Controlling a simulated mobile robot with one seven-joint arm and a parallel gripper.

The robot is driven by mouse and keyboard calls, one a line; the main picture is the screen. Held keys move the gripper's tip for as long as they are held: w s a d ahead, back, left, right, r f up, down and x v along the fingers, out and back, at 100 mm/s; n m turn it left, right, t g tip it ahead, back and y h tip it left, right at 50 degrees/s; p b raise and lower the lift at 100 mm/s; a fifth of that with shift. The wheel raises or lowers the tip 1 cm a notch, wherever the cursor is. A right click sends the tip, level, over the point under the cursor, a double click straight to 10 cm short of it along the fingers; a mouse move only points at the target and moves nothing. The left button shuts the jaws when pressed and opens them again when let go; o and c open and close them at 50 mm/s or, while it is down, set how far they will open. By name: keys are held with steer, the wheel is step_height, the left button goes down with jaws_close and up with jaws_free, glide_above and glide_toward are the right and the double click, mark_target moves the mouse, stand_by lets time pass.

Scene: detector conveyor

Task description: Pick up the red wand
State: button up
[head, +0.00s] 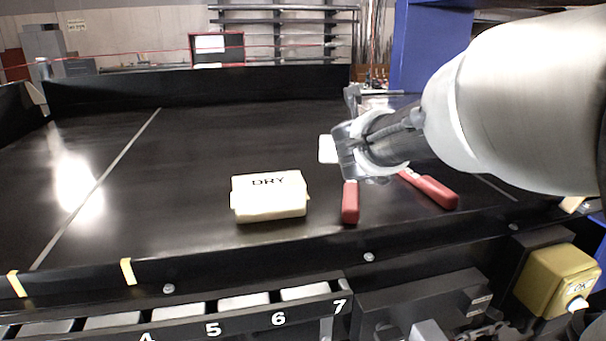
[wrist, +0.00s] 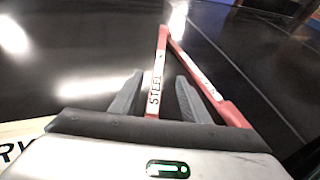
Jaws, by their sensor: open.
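Two red bars show in the wrist view, converging at the top. The left red bar (wrist: 156,78), marked "STEEL", runs between my gripper's fingers (wrist: 160,76), which stand apart. The right red bar (wrist: 208,78) slants away with pale labels and passes the right finger. In the head view, a red handle (head: 350,203) lies below my gripper (head: 350,145), and a second red handle (head: 437,192) lies to its right. My gripper hides their upper parts. I cannot tell whether the fingers touch the left bar.
A cream block (head: 270,197) marked "DRY" sits on the black conveyor (head: 200,160), left of the red handles. A yellow button box (head: 555,280) is at the lower right. A dark raised wall (head: 200,84) closes the back.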

steer(key=shift+m, duration=0.3)
steer(key=b+x, duration=0.1)
steer(key=x, duration=1)
steer(key=shift+w+d+f, duration=0.25)
steer(key=shift+w+f, duration=0.05)
steer(key=shift+x, duration=2.85)
steer(key=shift+a, duration=0.1)
jaws_close()
